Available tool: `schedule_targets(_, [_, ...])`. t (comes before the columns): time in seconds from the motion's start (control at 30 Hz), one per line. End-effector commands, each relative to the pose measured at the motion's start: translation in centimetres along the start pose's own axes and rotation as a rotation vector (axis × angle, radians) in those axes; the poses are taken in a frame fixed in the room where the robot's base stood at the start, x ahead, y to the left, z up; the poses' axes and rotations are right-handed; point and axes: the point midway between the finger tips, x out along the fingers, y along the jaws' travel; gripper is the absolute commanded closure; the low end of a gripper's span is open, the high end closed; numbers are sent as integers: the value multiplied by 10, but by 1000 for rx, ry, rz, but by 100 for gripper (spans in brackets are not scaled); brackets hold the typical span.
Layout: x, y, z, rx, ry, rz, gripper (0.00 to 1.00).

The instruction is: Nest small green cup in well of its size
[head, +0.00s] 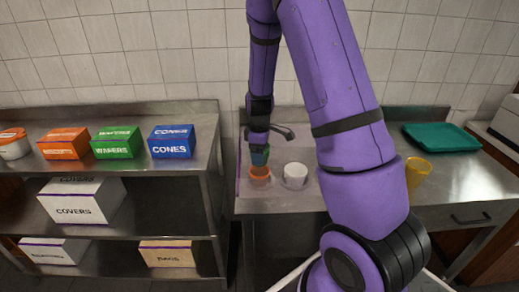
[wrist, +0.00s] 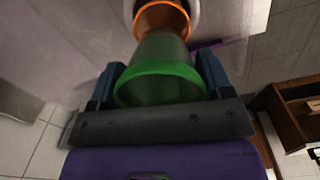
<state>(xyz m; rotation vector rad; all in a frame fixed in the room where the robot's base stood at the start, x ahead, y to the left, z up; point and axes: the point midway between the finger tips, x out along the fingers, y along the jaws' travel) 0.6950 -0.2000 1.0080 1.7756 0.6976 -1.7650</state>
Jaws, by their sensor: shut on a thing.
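My gripper (head: 260,146) is shut on the small green cup (head: 260,158), with a blue finger on each side of it in the wrist view (wrist: 159,80). The green cup (wrist: 158,88) has its wide rim towards the wrist camera and narrows away from it. An orange cup-like piece (head: 259,175) is directly below the green cup in the head view; its orange rim (wrist: 163,8) shows just beyond the green cup's narrow end. I cannot tell whether the two touch. A white round piece (head: 295,171) stands to the right. No well is clearly seen as such.
A yellow cup (head: 419,168) and a teal tray (head: 441,138) are on the steel counter to the right. Orange, green and blue (head: 172,141) boxes stand on the left shelf. My arm hides the counter's middle.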

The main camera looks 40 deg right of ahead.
Motion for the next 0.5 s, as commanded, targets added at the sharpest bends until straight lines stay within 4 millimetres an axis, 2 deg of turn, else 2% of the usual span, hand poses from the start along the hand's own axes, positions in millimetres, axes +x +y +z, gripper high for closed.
schedule_targets(0.5, [35, -1, 0, 0, -1, -2, 49])
